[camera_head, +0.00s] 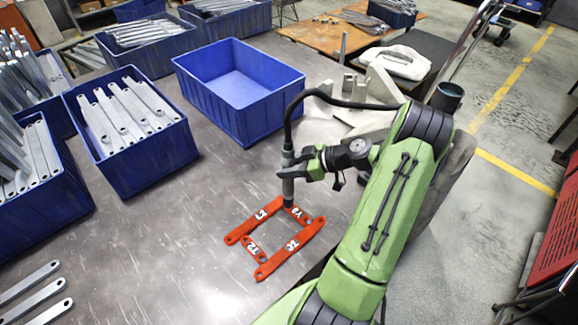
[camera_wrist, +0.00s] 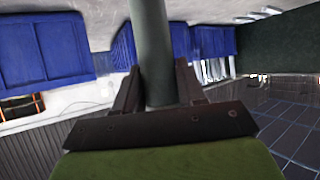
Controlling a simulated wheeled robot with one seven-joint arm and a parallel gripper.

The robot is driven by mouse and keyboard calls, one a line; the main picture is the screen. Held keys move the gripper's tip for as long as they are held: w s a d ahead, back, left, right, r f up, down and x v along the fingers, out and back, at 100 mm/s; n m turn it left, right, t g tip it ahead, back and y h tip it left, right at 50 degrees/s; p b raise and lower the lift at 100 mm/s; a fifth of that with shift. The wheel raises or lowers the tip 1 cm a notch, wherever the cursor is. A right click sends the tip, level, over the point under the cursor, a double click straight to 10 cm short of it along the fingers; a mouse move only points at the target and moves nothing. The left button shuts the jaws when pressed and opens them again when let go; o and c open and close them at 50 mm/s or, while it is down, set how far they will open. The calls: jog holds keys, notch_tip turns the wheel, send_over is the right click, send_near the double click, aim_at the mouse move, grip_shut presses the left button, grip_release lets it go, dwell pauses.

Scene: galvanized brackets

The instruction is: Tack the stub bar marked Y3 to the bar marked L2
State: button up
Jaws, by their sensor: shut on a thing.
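Two long orange-red bars lie on the grey table, a left one (camera_head: 245,229) and a right one (camera_head: 283,256), with short stub bars between them. The far stub (camera_head: 298,214) has a label that looks like Y3; the near stub (camera_head: 258,252) has another label. The long bars' labels are too small to read surely. My gripper (camera_head: 314,168) is shut on an upright grey torch (camera_head: 288,178) with a black hose. The torch also shows between the fingers in the wrist view (camera_wrist: 153,50). Its tip is at the far stub's left end, by the left bar; contact is unclear.
An empty blue bin (camera_head: 240,90) stands behind the bars. Blue bins with galvanized bars (camera_head: 130,130) fill the left, and loose grey bars (camera_head: 35,295) lie front left. Grey brackets (camera_head: 370,105) stand behind my arm. Table around the frame is clear.

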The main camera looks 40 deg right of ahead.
aim_at(289, 155)
notch_tip(289, 155, up, 5)
jog(key=p, duration=0.3)
jog(key=shift+r, duration=0.1)
jog(key=shift+f+b, duration=0.2)
jog(key=shift+b, duration=0.15)
